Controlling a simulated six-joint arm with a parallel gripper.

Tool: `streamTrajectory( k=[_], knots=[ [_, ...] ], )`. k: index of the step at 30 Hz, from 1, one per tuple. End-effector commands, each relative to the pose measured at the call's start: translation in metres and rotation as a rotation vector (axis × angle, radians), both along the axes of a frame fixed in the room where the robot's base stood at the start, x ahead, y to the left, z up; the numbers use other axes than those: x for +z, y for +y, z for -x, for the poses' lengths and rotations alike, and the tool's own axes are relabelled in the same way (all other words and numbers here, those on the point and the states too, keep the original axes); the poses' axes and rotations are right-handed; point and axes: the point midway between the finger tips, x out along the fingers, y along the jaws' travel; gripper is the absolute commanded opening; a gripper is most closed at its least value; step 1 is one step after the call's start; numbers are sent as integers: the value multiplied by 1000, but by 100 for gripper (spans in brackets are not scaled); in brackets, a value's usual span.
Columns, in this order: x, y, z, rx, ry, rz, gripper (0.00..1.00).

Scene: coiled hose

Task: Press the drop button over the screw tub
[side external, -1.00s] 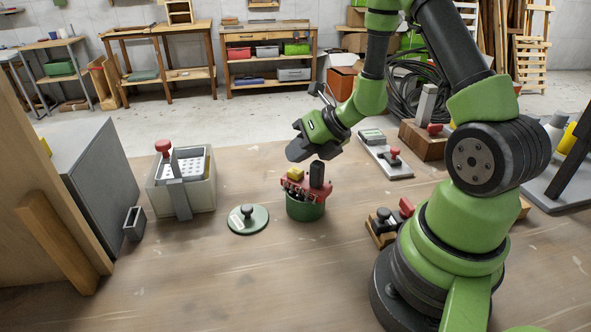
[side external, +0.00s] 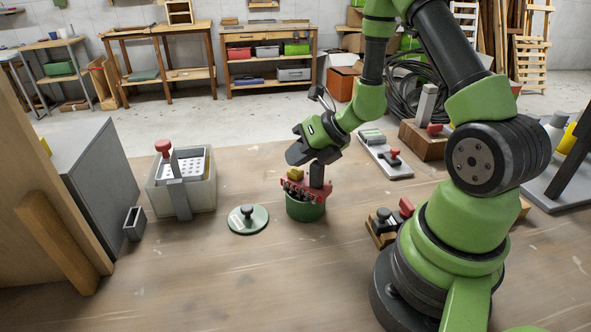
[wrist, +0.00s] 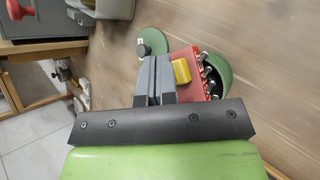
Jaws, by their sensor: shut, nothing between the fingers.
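The green screw tub (side external: 306,210) stands on the bench. A red magnetic-looking holder (side external: 317,188) with screws hanging beneath it sits over the tub. On the holder are a yellow button (side external: 294,174) and a black upright handle (side external: 316,179). My gripper (side external: 296,158) is shut and empty, just above the button in the side view, with a small gap showing. In the wrist view my shut fingers (wrist: 155,62) appear beside the yellow button (wrist: 182,71). The screws (wrist: 208,76) show along the holder's edge. The handle's top is hidden behind my gripper.
A green lid (side external: 248,220) with a black knob lies left of the tub. A pale bin (side external: 201,195) with a red-knobbed lever stands farther left. A wooden block with a red-handled clamp (side external: 383,222) is to the right. The front bench is clear.

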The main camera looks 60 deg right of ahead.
Motion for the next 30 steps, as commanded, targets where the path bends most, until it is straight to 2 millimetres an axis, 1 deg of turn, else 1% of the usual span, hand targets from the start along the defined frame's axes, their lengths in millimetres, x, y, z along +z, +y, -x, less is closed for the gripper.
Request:
streamTrajectory(
  k=[1, 6, 30],
  knots=[
    [-3, 0, 1, 3, 7, 1, 0],
    [-6, 0, 1, 5, 8, 2, 0],
    [-16, 1, 1, 10, 11, 5, 0]
  ],
)
